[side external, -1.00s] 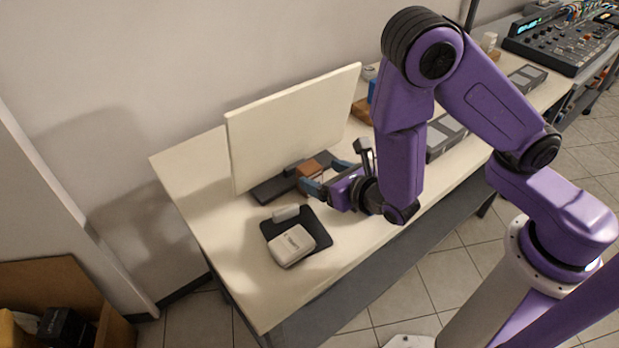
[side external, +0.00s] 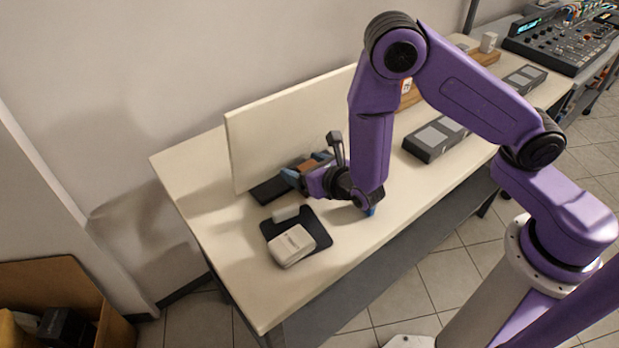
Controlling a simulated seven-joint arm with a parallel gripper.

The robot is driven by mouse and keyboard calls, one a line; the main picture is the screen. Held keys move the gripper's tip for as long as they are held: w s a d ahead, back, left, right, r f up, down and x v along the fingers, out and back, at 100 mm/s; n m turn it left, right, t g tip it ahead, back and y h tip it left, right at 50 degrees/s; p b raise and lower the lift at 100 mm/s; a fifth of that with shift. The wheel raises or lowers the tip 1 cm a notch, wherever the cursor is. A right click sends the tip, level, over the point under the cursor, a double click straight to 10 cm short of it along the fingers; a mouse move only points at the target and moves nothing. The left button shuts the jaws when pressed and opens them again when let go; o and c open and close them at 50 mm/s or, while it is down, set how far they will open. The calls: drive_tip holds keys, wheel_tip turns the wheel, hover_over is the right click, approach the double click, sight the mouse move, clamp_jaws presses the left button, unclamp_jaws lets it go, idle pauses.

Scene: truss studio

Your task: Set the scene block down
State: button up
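The scene block, a small brown block (side external: 310,166), is in front of the monitor's lower part in the side external view. My gripper (side external: 306,167) points toward the monitor, with a blue-grey finger on the near side of the block and a darker finger on its far side. The fingers appear closed on the block, and only its brown top shows between them. Whether its underside touches the table or the monitor's dark base is hidden.
A pale monitor-like panel (side external: 285,120) stands behind my gripper on a dark base (side external: 267,192). A black mat (side external: 322,236) bears a white box (side external: 291,246) and a smaller white piece (side external: 285,213). Grey cases (side external: 436,137) lie to the right. The table (side external: 225,262) is clear at its front left.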

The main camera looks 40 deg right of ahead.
drive_tip(key=c, duration=1)
drive_tip(key=shift+r, duration=0.1)
